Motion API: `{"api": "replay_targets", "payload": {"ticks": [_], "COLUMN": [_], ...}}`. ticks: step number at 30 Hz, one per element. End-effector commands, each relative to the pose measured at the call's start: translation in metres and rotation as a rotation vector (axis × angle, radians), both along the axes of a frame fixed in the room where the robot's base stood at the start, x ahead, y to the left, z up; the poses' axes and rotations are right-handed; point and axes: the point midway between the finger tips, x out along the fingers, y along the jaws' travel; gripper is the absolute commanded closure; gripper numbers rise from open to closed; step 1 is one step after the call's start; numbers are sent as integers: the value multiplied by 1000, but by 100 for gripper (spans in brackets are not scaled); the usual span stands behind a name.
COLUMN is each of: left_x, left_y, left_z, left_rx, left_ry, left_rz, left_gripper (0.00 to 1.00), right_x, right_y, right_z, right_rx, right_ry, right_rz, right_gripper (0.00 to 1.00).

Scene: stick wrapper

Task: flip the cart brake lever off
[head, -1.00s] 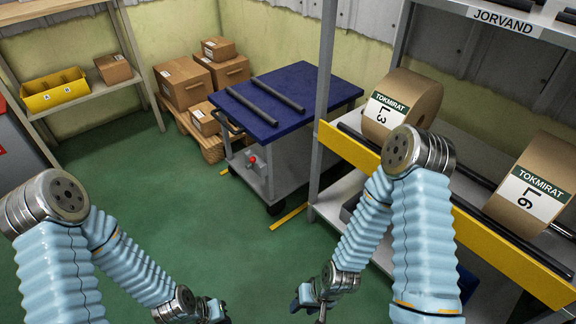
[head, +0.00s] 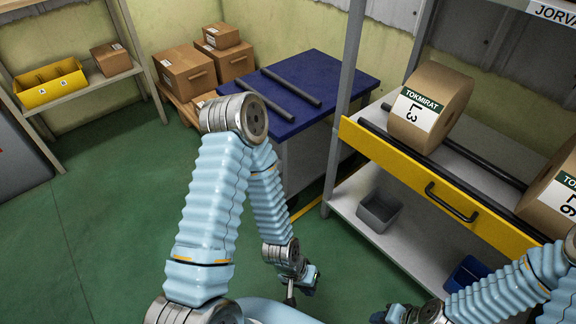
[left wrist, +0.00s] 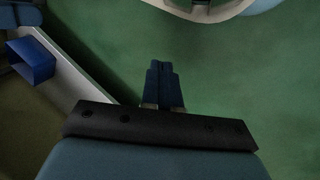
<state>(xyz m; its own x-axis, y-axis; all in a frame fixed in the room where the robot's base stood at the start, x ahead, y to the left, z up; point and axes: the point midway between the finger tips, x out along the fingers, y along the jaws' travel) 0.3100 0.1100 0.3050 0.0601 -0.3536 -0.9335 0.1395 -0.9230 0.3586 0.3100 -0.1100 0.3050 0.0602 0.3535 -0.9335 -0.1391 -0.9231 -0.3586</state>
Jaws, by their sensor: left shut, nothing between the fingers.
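The cart (head: 352,82) with a blue top stands against the back wall, left of the rack, with two dark bars lying on it. Its front left side is behind my left arm, so the brake lever is hidden in the head view. My left gripper (head: 303,285) is low over the green floor in front of the cart, apart from it. In the left wrist view its dark blue fingers (left wrist: 162,82) are together with nothing between them. My right gripper (head: 388,316) is only partly seen at the bottom edge, and its fingers cannot be made out.
The rack with its yellow beam (head: 455,205) stands to the right, holding a brown roll (head: 430,105). A grey bin (head: 378,210) and a blue bin (head: 466,276) sit on its lower shelf. Cartons (head: 185,75) stand left of the cart. The floor (head: 110,225) at left is clear.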

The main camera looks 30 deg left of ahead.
Motion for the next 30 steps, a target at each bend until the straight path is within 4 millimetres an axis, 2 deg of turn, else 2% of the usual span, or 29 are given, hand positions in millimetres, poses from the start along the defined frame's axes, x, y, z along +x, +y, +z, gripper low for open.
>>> {"api": "replay_targets", "payload": {"ticks": [6, 8, 9, 11, 13, 14, 15, 17, 18, 19, 22, 24, 27, 30], "left_x": [1, 9, 19, 45, 89, 111, 142, 182, 203, 216, 239, 242, 238, 234], "left_y": [1, 3, 7, 19, 45, 61, 84, 121, 142, 155, 177, 179, 171, 166], "left_z": [-2, -11, -22, -46, -80, -95, -109, -116, -111, -104, -67, -41, -14, 1], "left_rx": [2, 18, 38, 87, 162, 196, 234, 256, 244, 220, 72, -63, -226, -313], "left_ry": [-1, -13, -30, -74, -180, -250, -370, -594, -763, -895, -1332, -1588, -1838, -1955], "left_rz": [7, 51, 112, 262, 528, 666, 860, 1136, 1294, 1397, 1623, 1689, 1708, 1699], "left_gripper": [100, 100, 100, 100, 100, 100, 100, 100, 100, 100, 100, 100, 100, 100], "right_x": [0, 0, 0, 1, 2, 2, 3, 4, 4, 5, 6, 7, 8, 8], "right_y": [0, 0, 0, -1, -3, -3, -5, -6, -8, -8, -11, -12, -13, -13], "right_z": [-1, -7, -13, -27, -51, -63, -79, -101, -115, -124, -149, -162, -171, -174], "right_rx": [0, 0, 0, -1, -2, -3, -5, -7, -8, -9, -11, -13, -14, -15], "right_ry": [0, -1, -1, -1, -2, -3, -4, -4, -5, -7, -10, -11, -11, -11], "right_rz": [0, 0, -1, -3, -6, -8, -10, -14, -16, -18, -24, -26, -29, -29], "right_gripper": [57, 57, 57, 57, 57, 57, 57, 57, 57, 57, 57, 57, 57, 57]}}
